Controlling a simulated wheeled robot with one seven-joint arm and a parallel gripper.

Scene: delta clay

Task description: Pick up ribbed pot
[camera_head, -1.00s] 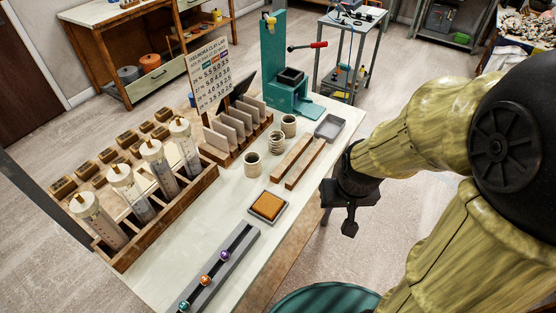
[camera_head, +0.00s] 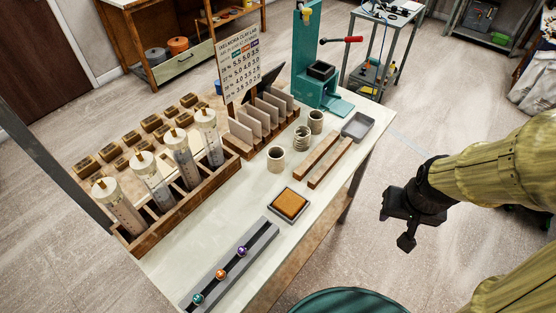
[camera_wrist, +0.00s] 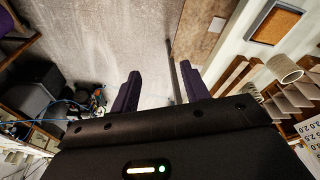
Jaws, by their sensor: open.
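The ribbed pot (camera_head: 302,138) is a small, pale cylinder with rings round its side. It stands upright on the worktable (camera_head: 245,205), between two plain pale pots, one nearer (camera_head: 277,159) and one farther (camera_head: 316,122). My gripper (camera_head: 396,228) is out past the table's right edge, over the floor, well apart from the pots. In the wrist view my gripper (camera_wrist: 160,72) has its two fingers spread with nothing between them. A pale pot (camera_wrist: 285,68) shows at the right there; I cannot tell which one.
Two wooden bars (camera_head: 318,160) and a grey tray (camera_head: 357,126) lie right of the pots, towards my gripper. A teal press (camera_head: 318,75) stands behind, and upright tiles (camera_head: 262,117) stand left. An orange sponge tray (camera_head: 289,205) lies nearer.

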